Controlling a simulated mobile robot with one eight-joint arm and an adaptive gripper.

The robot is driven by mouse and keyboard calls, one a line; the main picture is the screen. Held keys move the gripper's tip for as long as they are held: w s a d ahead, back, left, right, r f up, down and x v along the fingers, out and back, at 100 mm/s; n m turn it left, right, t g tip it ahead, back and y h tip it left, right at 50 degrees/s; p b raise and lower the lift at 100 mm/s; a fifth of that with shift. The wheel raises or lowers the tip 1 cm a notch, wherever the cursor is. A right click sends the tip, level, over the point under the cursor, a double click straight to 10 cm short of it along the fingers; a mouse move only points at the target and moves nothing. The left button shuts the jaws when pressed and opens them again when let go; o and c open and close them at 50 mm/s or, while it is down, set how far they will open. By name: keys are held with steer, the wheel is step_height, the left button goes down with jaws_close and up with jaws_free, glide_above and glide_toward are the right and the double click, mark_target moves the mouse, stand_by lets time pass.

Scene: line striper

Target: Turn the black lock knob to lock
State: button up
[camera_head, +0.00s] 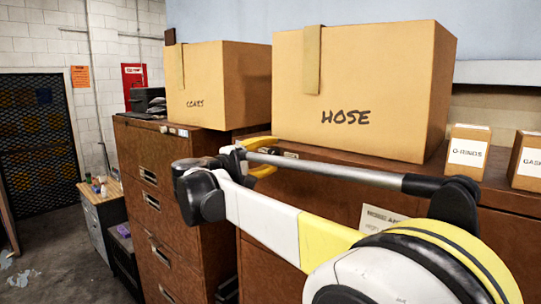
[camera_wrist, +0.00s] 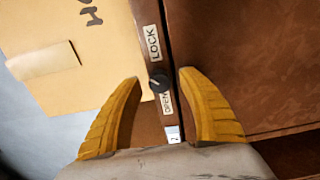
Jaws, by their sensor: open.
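The black lock knob (camera_wrist: 158,83) is a small round knob on the brown cabinet's edge strip. It sits between a LOCK label (camera_wrist: 152,43) and an OPEN label (camera_wrist: 166,102). Its pointer is too small to read surely. My gripper (camera_wrist: 160,76) is open, with one yellow finger on each side of the knob in the wrist view. I cannot tell whether either finger touches it. In the head view my gripper (camera_head: 264,156) is at the upper front of the brown cabinet (camera_head: 330,195), and I cannot make out the knob there.
A HOSE box (camera_head: 350,95) stands on the cabinet just above my gripper, with another carton (camera_head: 220,90) to its left. Small boxes, one marked O-RINGS (camera_head: 466,152), stand at right. A filing cabinet (camera_head: 150,200) stands at left. Open floor (camera_head: 60,260) lies at far left.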

steer(key=v, duration=1.2)
steer(key=s+d+f+m+g+y+b, duration=0.1)
steer(key=s+d+f+g+y+b, duration=0.2)
steer(key=d+f+b, duration=0.65)
steer(key=s+d+f+m+g+y+b, duration=0.1)
steer(key=s+d+f+m+g+b, duration=0.2)
steer(key=d+f, duration=1.05)
steer(key=s+d+f+m+y+b, duration=0.2)
steer(key=s+f+b, duration=0.3)
steer(key=f, duration=0.6)
steer(key=s+d+f+m+y+b, duration=0.2)
steer(key=s+f+b, duration=0.4)
steer(key=s+f, duration=0.4)
steer(key=s+d+f+m+g+y+b, duration=0.1)
steer(key=s+f+b, duration=0.5)
steer(key=f, duration=0.8)
steer(key=shift+s+d+f+m+y, duration=0.2)
steer(key=shift+s+d+m+y, duration=0.5)
steer(key=shift+s+y, duration=0.3)
